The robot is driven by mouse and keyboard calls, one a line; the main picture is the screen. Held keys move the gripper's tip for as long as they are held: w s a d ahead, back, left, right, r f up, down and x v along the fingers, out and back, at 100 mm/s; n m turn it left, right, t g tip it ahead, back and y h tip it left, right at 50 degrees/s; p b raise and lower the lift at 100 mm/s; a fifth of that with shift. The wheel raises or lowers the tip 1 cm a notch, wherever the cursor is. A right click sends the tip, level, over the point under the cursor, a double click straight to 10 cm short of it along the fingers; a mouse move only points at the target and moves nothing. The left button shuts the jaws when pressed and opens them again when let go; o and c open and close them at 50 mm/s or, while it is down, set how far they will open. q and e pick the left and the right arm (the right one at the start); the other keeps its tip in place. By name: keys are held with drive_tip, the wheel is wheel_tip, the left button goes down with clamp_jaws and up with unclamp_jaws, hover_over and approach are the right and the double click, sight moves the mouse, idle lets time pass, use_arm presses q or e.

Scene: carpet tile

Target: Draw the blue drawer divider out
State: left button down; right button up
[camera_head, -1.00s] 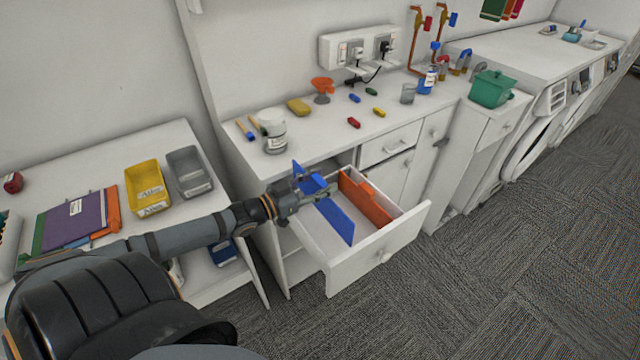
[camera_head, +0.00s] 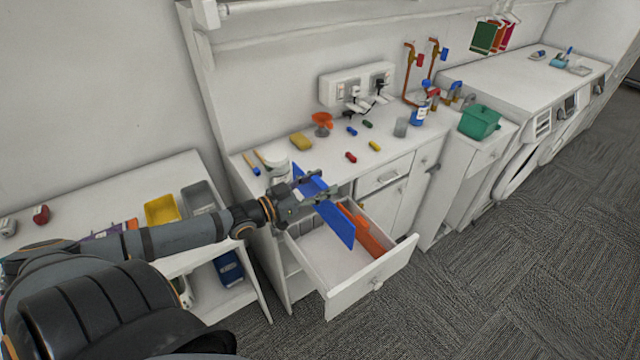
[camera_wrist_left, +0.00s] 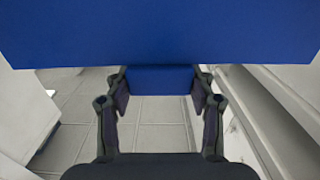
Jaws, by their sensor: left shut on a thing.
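The blue drawer divider (camera_head: 334,215) is a flat blue panel, held tilted above the open white drawer (camera_head: 322,262). My left gripper (camera_head: 318,190) is shut on it near its upper edge. In the left wrist view the blue divider (camera_wrist_left: 160,35) fills the upper part, with a piece of it between the fingers of my left gripper (camera_wrist_left: 160,85). An orange divider (camera_head: 368,236) stands in the drawer, behind the blue one. My right gripper does not show.
The countertop (camera_head: 330,165) above holds a yellow sponge (camera_head: 301,142), a grey-white jar (camera_head: 278,168), an orange funnel-like item (camera_head: 322,122) and several small coloured pieces. A lower shelf unit with a yellow bin (camera_head: 161,209) stands at left. Carpet floor is clear at right.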

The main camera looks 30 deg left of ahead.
use_arm(q)
drive_tip(key=shift+r+p, duration=2.45)
drive_tip(key=shift+r, duration=0.15)
drive_tip(key=shift+r+p, duration=0.5)
drive_tip(key=shift+r, duration=0.75)
